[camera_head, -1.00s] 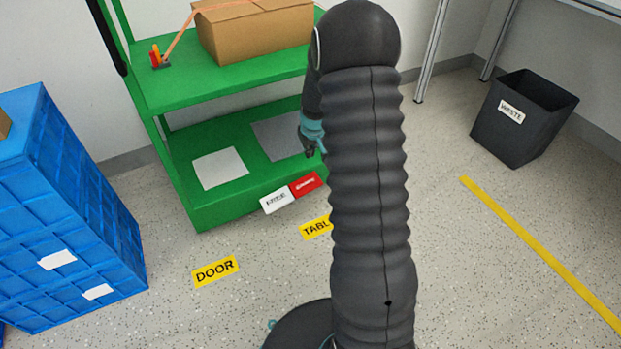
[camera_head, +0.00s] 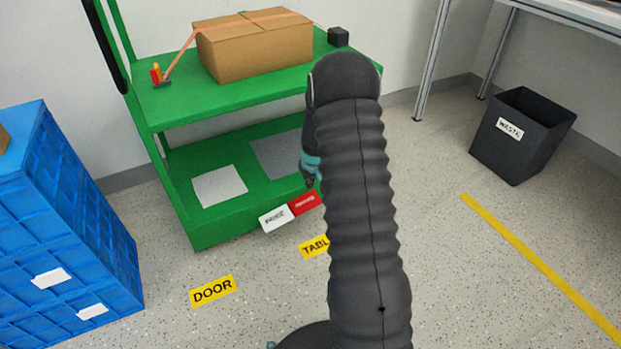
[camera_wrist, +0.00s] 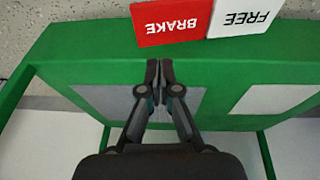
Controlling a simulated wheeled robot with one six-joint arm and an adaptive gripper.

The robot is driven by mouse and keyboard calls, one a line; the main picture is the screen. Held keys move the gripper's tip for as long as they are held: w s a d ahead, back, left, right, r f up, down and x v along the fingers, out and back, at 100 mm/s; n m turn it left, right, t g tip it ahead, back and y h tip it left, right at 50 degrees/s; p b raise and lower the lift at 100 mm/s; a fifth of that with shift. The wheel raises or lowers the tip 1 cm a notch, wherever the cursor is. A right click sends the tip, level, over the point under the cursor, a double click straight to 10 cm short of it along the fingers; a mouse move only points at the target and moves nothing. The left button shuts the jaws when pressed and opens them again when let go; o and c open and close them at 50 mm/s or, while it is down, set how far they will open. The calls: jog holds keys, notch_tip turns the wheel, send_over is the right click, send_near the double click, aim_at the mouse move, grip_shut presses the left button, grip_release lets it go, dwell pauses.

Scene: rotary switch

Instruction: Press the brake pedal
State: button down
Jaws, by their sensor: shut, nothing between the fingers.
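The red BRAKE pedal (camera_head: 306,202) sticks out from the front edge of the green cart's lower shelf, beside the white FREE pedal (camera_head: 274,218). In the wrist view the BRAKE pedal (camera_wrist: 171,21) is at the top, with the FREE pedal (camera_wrist: 244,17) to its right. My gripper (camera_head: 309,185) points down just above the shelf's front edge near the BRAKE pedal. In the wrist view my gripper (camera_wrist: 159,67) is shut and empty, its tips a little short of the BRAKE pedal. I cannot tell whether the tips touch anything.
The green cart (camera_head: 210,235) carries a cardboard box (camera_head: 253,45) on its upper shelf. Blue crates (camera_head: 70,235) stand at the left. A black waste bin (camera_head: 523,135) stands at the right. Floor labels DOOR (camera_head: 212,291) and TABLE (camera_head: 313,246) lie in front of the cart.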

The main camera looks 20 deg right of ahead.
aim_at(310, 198)
jog(key=x, duration=0.5)
jog(key=s+x, duration=0.1)
jog(key=x, duration=0.1)
jog(key=shift+d+f+b, duration=0.3)
jog(key=shift+f+b, duration=0.1)
jog(key=shift+f, duration=0.15)
jog(key=shift+f, duration=0.1)
